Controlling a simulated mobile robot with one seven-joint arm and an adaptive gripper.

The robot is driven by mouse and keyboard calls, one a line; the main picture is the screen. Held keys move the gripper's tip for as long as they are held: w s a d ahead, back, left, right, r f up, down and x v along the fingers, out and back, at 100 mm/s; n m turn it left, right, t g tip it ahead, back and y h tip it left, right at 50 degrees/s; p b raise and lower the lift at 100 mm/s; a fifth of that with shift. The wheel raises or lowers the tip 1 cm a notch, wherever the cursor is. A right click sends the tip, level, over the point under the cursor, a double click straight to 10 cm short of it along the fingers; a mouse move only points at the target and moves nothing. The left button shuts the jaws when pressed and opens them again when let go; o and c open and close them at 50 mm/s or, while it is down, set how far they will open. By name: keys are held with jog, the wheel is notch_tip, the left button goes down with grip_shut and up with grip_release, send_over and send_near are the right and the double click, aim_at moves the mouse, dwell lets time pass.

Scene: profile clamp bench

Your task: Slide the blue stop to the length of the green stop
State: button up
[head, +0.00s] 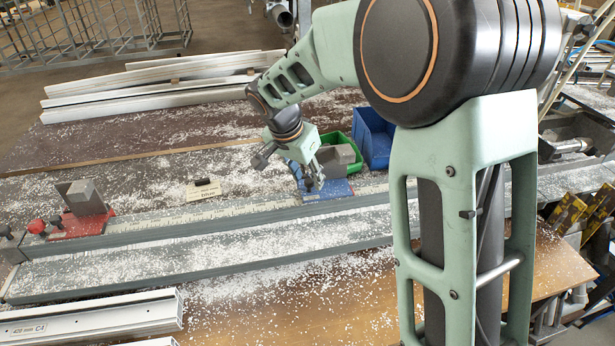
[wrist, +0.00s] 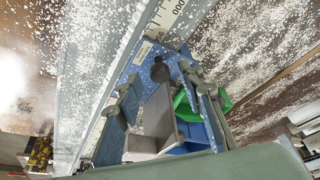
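The blue stop (head: 338,188) sits on the scaled rail (head: 160,220), right of the middle, and carries an upright grey block (head: 345,153). In the wrist view the blue stop's plate (wrist: 140,60) has a dark round knob (wrist: 159,70). My gripper (head: 312,184) is directly over the blue stop. In the wrist view my gripper (wrist: 157,76) has its fingers spread on either side of the knob, with gaps showing. A green bin-like shape (head: 328,138) shows behind the blue stop. I cannot make out a green stop on the rail.
A red stop (head: 85,222) with red knobs stands at the rail's left end. A blue bin (head: 373,138) stands behind. A small labelled plate (head: 203,189) lies behind the rail. White profiles (head: 90,318) lie front left. The rail between the stops is clear except white chips.

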jog(key=shift+w+d+f, duration=0.1)
jog(key=shift+w+f, duration=0.05)
jog(key=shift+f, duration=0.3)
grip_shut()
